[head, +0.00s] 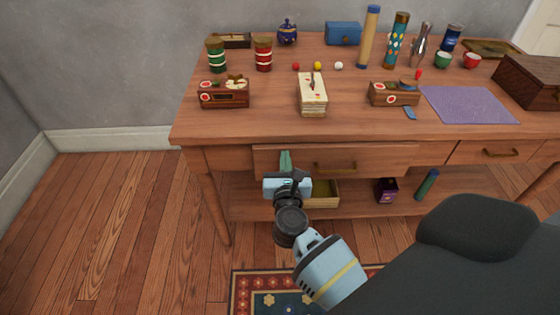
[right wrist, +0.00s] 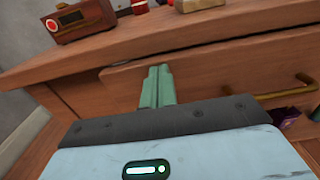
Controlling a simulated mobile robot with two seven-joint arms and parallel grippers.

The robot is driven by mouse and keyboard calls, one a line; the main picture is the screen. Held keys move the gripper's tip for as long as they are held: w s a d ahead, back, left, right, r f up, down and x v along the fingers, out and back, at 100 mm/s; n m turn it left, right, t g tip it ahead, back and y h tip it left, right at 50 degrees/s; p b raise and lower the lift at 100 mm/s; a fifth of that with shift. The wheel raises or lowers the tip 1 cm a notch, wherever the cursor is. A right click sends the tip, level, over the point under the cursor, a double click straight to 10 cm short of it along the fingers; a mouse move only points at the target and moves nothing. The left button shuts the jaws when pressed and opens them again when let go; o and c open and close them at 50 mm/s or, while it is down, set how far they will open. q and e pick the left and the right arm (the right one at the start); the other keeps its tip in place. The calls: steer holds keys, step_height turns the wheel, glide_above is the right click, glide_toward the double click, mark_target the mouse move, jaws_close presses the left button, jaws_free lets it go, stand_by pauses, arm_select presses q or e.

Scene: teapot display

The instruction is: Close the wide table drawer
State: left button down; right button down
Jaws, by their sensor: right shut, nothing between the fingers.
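The wide table drawer (head: 375,159) is the long wooden front under the tabletop, with a brass handle (head: 335,167) at its middle. It also shows in the right wrist view (right wrist: 235,85). Its front seems to stand slightly out from the table frame, but I cannot tell how far. My right gripper (head: 286,160) has its green fingers shut together and empty. They point at the drawer front, left of the handle; the wrist view shows the fingertips (right wrist: 158,85) at or close to the wood, contact unclear. My left gripper is not in view.
The tabletop (head: 355,128) above holds jars, wooden boxes, a card stack (head: 312,97) and a purple mat (head: 467,104). A smaller drawer (head: 475,153) is at right. The lower shelf holds a wooden tray (head: 325,196), a purple box (head: 386,190) and a green cylinder (head: 427,185). Floor at left is clear.

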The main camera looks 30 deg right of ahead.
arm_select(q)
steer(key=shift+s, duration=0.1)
arm_select(e)
steer(key=shift+w+d, duration=0.1)
steer(key=shift+d, duration=0.05)
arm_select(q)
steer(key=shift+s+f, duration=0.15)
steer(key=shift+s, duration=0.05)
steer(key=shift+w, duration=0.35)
arm_select(e)
steer(key=shift+x, duration=1.2)
